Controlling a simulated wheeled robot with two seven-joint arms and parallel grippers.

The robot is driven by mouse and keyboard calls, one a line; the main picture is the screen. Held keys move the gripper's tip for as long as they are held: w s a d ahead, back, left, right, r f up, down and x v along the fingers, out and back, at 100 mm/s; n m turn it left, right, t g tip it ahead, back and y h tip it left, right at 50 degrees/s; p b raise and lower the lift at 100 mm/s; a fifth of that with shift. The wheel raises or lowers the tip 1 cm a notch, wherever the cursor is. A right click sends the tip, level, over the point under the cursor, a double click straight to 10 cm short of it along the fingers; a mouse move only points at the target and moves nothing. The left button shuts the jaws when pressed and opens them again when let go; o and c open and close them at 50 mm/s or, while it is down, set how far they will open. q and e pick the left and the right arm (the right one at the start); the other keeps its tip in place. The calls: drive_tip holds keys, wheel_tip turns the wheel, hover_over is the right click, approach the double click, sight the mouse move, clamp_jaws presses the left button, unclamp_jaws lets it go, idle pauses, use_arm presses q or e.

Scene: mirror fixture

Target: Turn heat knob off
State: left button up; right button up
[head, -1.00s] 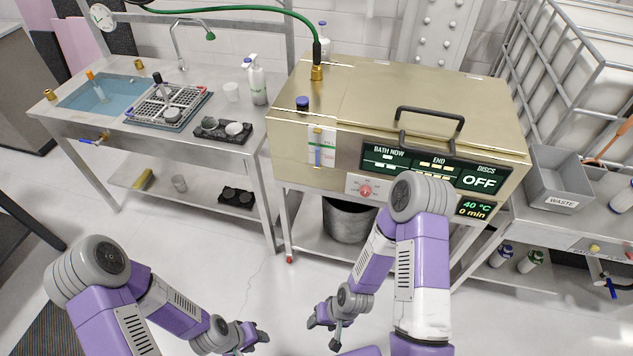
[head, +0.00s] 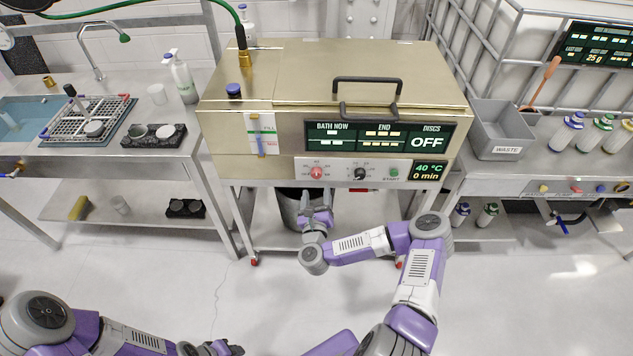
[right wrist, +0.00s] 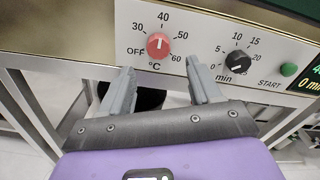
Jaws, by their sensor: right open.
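The red heat knob (head: 316,172) is on the front panel of the brass-coloured bath (head: 240,160). In the right wrist view the heat knob (right wrist: 158,44) has OFF, 30, 40, 50 and 60 °C around it, and its white mark points up, about at 40. The lit display (head: 427,170) reads 40 °C and 0 min. My right gripper (head: 318,214) is open and empty, below and in front of the knob. In the right wrist view its fingers (right wrist: 160,72) stand apart with the knob just beyond, between them. My left gripper (head: 222,348) is low at the bottom edge, partly cut off.
A black minutes knob (right wrist: 237,62) and a green START button (right wrist: 288,69) are right of the heat knob. A metal pot (head: 290,205) stands beneath the bath. A grey waste bin (head: 500,130) is at the right, and a sink bench (head: 100,165) is at the left.

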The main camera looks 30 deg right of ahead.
sight(317, 176)
drive_tip(key=b+x, duration=0.1)
drive_tip(key=x, duration=0.5)
drive_tip(key=shift+w+d, duration=0.1)
drive_tip(key=shift+w, duration=0.25)
drive_tip(key=c, duration=1)
drive_tip(key=shift+c, duration=0.2)
